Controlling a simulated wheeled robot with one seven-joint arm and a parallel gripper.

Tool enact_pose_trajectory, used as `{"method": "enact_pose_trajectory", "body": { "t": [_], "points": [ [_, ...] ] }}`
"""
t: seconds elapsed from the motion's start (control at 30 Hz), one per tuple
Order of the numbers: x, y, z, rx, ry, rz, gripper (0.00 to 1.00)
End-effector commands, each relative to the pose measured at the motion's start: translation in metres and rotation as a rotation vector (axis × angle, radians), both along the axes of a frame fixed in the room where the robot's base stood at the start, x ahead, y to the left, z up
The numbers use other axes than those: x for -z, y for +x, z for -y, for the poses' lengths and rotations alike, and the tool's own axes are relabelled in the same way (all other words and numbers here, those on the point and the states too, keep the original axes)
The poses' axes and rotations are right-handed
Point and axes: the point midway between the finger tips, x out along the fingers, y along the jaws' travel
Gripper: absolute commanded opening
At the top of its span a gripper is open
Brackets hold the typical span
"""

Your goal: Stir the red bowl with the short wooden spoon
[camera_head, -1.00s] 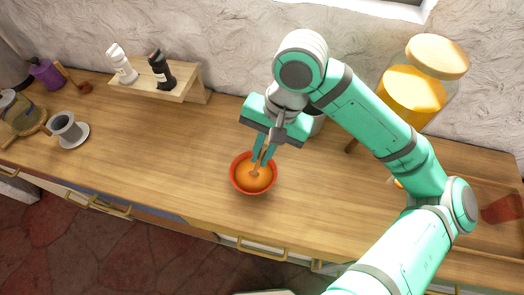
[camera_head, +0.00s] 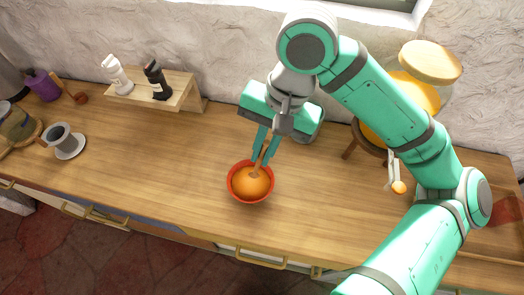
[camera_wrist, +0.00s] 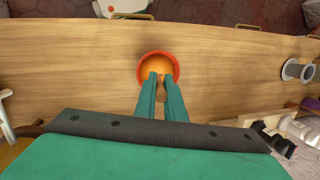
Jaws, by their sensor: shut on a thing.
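The red bowl (camera_head: 231,192) stands on the wooden counter and holds an orange content. It also shows in the wrist view (camera_wrist: 176,62). My gripper (camera_head: 265,158) is just above the bowl's back edge, its fingers pointing down. It is shut on the short wooden spoon (camera_head: 257,169), whose lower end reaches into the orange content. In the wrist view my gripper (camera_wrist: 161,84) covers part of the bowl's near rim, and the spoon is mostly hidden between the fingers.
A small shelf (camera_head: 150,94) with a white and a black bottle stands at the back left. A grey cup on a saucer (camera_head: 70,147) is at the left. A large jar (camera_head: 431,70) stands back right behind my arm. The counter left of the bowl is clear.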

Motion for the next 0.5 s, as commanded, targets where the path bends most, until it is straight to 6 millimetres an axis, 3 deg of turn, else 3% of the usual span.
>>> {"method": "enact_pose_trajectory", "body": {
  "t": [0.5],
  "points": [
    [-0.035,0.001,0.0,-0.001,-0.001,0.002,0.0]
  ]
}}
